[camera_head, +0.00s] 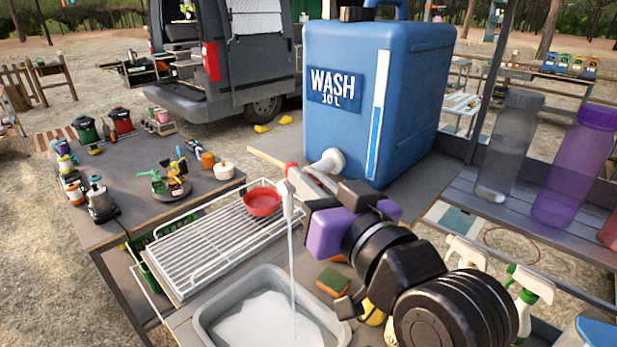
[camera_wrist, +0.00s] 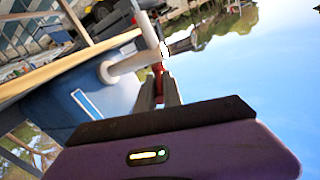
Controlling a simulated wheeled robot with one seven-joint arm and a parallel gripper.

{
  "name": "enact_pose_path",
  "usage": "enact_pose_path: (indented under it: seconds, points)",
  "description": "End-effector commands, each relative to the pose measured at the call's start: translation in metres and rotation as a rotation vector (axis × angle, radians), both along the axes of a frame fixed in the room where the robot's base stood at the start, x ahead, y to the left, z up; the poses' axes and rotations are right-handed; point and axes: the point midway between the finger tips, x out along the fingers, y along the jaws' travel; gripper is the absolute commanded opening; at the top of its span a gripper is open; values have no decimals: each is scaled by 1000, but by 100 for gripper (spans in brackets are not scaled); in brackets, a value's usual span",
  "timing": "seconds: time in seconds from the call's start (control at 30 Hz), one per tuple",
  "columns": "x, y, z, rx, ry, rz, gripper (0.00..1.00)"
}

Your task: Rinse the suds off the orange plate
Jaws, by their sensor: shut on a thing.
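The blue WASH water container (camera_head: 335,130) stands behind the basin, with a white tap (camera_head: 328,162) on its front. My gripper (camera_head: 300,178) is at this tap, shut on its red lever (camera_head: 290,168). The wrist view shows my two fingers (camera_wrist: 159,92) around the red lever (camera_wrist: 158,72), beside the white tap pipe (camera_wrist: 122,66). A thin stream of water (camera_head: 292,260) falls from the spout into the grey basin (camera_head: 205,325). The basin holds whitish water or suds (camera_head: 262,320). I cannot make out an orange plate in either view.
A red bowl (camera_head: 262,203) sits on the white wire drying rack (camera_head: 205,250) left of the basin. A sponge (camera_head: 332,283) lies right of the basin. Spray bottles (camera_head: 525,290) and tall bottles (camera_head: 505,145) stand at the right. A cluttered table (camera_head: 130,200) is at the left.

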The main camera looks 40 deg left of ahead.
Motion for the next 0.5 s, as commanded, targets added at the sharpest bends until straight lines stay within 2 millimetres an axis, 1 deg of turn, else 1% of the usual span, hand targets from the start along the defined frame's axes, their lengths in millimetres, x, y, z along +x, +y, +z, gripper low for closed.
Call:
enact_pose_path:
  seconds: [0.03, 0.1, 0.13, 0.4, 0.5]
  points:
    - [0, 0, -1, -1, 2, 0, 16]
    - [0, 0, -1, -1, 2, 0, 30]
    - [0, 0, -1, -1, 2, 0, 32]
    - [0, 0, -1, -1, 0, 1, 32]
    - [-1, -4, -1, -1, 1, 0, 32]
